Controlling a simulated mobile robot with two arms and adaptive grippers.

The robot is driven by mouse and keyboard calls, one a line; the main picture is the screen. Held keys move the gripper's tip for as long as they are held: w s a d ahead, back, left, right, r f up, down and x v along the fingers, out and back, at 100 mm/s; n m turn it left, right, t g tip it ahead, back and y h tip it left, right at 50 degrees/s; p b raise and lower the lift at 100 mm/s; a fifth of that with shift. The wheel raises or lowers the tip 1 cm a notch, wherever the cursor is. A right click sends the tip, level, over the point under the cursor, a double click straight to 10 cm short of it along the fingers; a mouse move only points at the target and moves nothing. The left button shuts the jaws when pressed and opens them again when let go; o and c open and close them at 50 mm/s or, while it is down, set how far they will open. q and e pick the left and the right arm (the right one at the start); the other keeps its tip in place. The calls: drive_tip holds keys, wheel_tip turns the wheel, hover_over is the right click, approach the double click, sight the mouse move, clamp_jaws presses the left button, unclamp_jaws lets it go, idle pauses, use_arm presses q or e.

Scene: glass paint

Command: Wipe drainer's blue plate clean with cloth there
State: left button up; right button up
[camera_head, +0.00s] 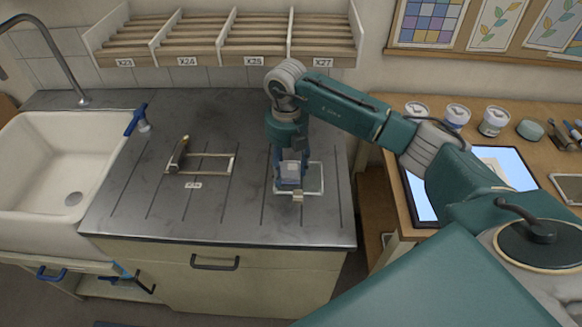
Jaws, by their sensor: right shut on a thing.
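A flat pane with a pale rim (319,180), apparently the plate, lies on the grey ribbed drainer (230,222) at its right side. My right gripper (291,180) reaches down over this plate from the right and hides much of it, so its blue colour is hard to tell. The gripper is shut on a small pale grey-blue piece (291,171), which looks like the cloth. I cannot tell whether the cloth touches the plate. My left gripper is not in view.
A roller-like tool (178,154) lies on a small rack (210,156) left of the plate. A white sink (38,178) is at the left, with a blue-handled item (136,120) by its edge. Jars (493,120) and a light panel (420,196) are on the right table.

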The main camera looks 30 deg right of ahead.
drive_tip(key=shift+r+p, duration=1.75)
drive_tip(key=shift+r, duration=0.8)
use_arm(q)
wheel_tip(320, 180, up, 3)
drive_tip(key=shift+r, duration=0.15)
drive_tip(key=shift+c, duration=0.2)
